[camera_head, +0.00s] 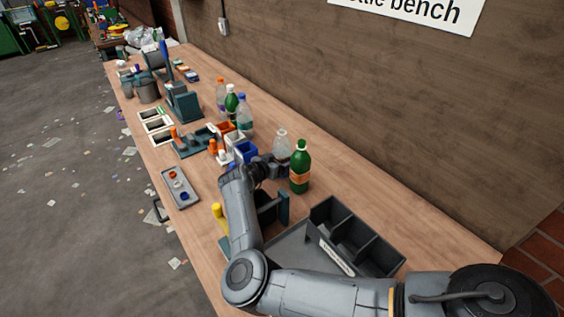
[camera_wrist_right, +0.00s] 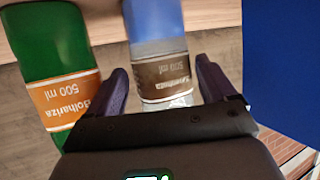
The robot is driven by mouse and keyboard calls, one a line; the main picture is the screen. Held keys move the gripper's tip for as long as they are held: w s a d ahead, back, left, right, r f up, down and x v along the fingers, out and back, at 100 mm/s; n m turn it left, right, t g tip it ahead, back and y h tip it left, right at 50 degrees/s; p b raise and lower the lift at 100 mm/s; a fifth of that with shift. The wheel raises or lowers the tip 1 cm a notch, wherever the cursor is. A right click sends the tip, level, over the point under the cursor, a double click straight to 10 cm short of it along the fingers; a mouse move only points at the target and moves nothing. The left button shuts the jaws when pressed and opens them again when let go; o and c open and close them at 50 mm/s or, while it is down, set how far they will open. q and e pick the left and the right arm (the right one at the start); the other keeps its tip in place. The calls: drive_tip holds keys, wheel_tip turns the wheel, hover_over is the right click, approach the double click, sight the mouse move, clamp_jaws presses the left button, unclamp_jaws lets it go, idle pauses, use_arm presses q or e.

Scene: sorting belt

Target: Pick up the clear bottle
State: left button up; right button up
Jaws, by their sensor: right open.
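The clear bottle (camera_head: 283,144) stands upright on the bench, its lower part hidden by my right gripper (camera_head: 277,166). In the right wrist view, the clear bottle (camera_wrist_right: 164,75) with a brown label lies between the two dark fingers of my right gripper (camera_wrist_right: 160,80). The fingers are open, one on each side, with a visible gap at least on the left. A green bottle (camera_head: 300,168) with an orange label stands close beside it; it also shows in the wrist view (camera_wrist_right: 52,70), just outside the left finger. My left gripper is not in view.
A blue bin (camera_head: 245,151) stands just left of the gripper; a blue surface (camera_wrist_right: 284,70) fills the wrist view's right side. A black divided tray (camera_head: 352,236) sits in front. Several other bottles (camera_head: 244,118) stand farther back. Bare bench lies along the wall side.

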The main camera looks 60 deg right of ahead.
drive_tip(key=shift+x, duration=0.85)
drive_tip(key=c, duration=0.8)
drive_tip(key=shift+c, duration=0.2)
drive_tip(key=shift+r, duration=0.1)
